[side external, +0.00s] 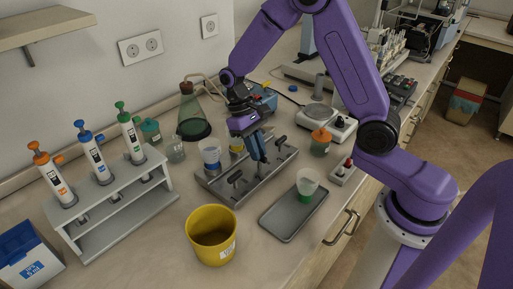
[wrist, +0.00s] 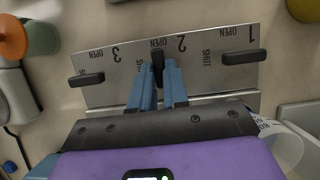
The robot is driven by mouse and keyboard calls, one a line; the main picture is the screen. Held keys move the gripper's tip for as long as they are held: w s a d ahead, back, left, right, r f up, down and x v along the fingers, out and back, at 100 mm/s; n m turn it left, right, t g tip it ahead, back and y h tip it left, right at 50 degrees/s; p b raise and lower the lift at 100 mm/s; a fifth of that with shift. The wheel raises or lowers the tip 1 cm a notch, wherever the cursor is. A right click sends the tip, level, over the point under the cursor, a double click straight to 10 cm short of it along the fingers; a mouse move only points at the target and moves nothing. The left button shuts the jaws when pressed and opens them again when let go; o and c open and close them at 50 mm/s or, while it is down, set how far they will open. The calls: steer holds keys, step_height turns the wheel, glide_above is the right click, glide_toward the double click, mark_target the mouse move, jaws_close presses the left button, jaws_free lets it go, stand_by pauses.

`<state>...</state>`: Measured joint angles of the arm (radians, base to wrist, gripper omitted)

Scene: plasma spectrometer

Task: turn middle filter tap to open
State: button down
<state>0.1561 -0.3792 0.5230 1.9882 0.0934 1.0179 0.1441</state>
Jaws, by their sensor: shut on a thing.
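A grey filter panel (wrist: 205,75) has three dark taps under upside-down 1, 2 and 3 labels in the wrist view; its rack (side external: 222,190) shows in the side view. The middle tap (wrist: 157,66) stands upright in the wrist view, its handle pointing at its OPEN label. The tap by 1 (wrist: 244,57) and the tap by 3 (wrist: 87,80) lie crosswise, along their SHUT side. My gripper (wrist: 158,75) has its blue fingers on both sides of the middle tap, shut on it. In the side view my gripper (side external: 259,158) reaches down to the rack, hiding the middle tap.
A cup with green liquid (side external: 307,182) stands on a grey tray (side external: 285,222) right of the rack. A yellow bucket (side external: 211,236) is in front. A blue-banded cup (side external: 210,155) stands at the rack. An orange-capped jar (side external: 320,142) is behind. A pipette stand (side external: 115,205) is left.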

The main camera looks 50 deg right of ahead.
steer(key=c, duration=1.1)
jaws_free()
steer(key=v, duration=1.7)
steer(key=shift+r, duration=0.25)
steer(key=shift+r, duration=4)
steer(key=shift+a, duration=0.1)
